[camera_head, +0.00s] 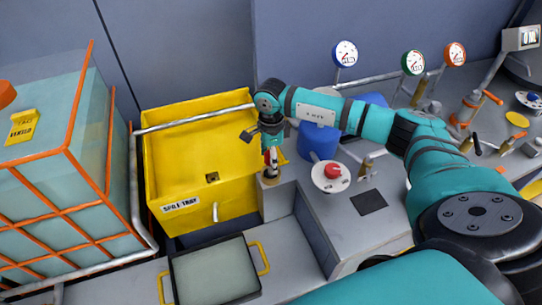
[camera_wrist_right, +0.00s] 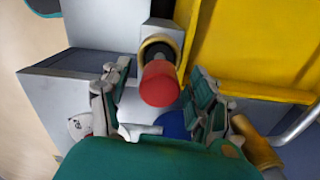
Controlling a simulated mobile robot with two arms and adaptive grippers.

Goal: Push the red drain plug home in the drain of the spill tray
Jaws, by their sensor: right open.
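The yellow spill tray (camera_head: 178,163) stands left of the middle in the head view, with a small dark drain (camera_head: 212,178) in its floor. The red drain plug (camera_wrist_right: 160,84) shows in the wrist view in front of a brass-rimmed round holder (camera_wrist_right: 160,44); whether it sits in the holder cannot be told. My right gripper (camera_head: 271,157) points down over the holder beside the tray's right edge. In the wrist view its fingers stand apart on both sides of the plug, with gaps visible. In the head view the gripper largely hides the plug. My left gripper is out of view.
A blue container (camera_head: 318,140) and a red knob (camera_head: 333,171) on a white disc stand right of the gripper. A pipe (camera_head: 195,119) runs along the tray's back. A handled pan (camera_head: 215,273) lies in front. An orange-framed tank (camera_head: 70,165) stands left.

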